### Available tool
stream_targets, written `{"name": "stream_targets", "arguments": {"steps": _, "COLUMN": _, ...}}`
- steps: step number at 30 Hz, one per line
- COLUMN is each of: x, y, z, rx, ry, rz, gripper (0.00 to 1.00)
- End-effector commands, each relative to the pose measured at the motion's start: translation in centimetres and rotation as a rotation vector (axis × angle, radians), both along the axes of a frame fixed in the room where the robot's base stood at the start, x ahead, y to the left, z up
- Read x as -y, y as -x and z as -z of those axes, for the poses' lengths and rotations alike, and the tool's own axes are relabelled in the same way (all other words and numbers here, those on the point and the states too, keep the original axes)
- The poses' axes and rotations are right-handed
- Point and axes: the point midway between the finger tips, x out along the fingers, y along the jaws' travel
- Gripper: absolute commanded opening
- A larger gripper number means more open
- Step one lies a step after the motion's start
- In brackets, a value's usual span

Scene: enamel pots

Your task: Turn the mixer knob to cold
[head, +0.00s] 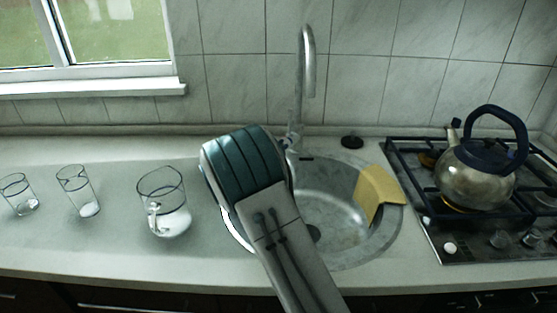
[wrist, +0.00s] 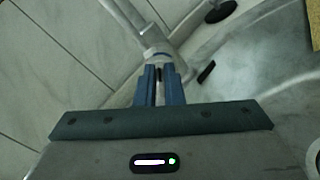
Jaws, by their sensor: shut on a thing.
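The mixer (head: 307,75) is a tall metal tap with a curved spout, standing behind the sink. Its body also shows in the wrist view (wrist: 154,53), just beyond my fingertips. My gripper (wrist: 160,75) has its two blue fingers close together at the mixer's base, shut on the mixer knob. The knob is mostly hidden between and behind the fingers, so its setting cannot be read. In the head view my arm covers the gripper's fingers.
A round steel sink (head: 345,256) holds a yellow cloth (head: 378,192) over its right rim. A black stopper (head: 352,141) lies behind it. A kettle (head: 474,178) stands on the stove at right. A glass jug (head: 163,203) and two glasses (head: 78,190) stand at left.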

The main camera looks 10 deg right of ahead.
Motion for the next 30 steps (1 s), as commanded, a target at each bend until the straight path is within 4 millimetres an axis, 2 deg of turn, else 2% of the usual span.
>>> {"name": "stream_targets", "arguments": {"steps": 1, "x": -0.02, "y": 0.05, "z": 0.74, "rx": 0.017, "ry": -0.02, "rz": 0.0, "gripper": 0.0}}
{"name": "stream_targets", "arguments": {"steps": 12, "x": 0.01, "y": 0.1, "z": 0.38, "rx": 0.092, "ry": -0.096, "rz": -0.001, "gripper": 0.0}}
{"name": "stream_targets", "arguments": {"steps": 26, "x": 0.0, "y": 0.1, "z": 0.26, "rx": 0.099, "ry": -0.102, "rz": -0.001, "gripper": 0.0}}
{"name": "stream_targets", "arguments": {"steps": 27, "x": 0.0, "y": 0.1, "z": 0.26, "rx": 0.099, "ry": -0.102, "rz": -0.001, "gripper": 0.19}}
{"name": "stream_targets", "arguments": {"steps": 28, "x": 0.0, "y": 0.1, "z": 0.26, "rx": 0.099, "ry": -0.102, "rz": -0.001, "gripper": 0.28}}
{"name": "stream_targets", "arguments": {"steps": 30, "x": 0.02, "y": 0.09, "z": 0.23, "rx": 0.099, "ry": -0.101, "rz": -0.001, "gripper": 0.3}}
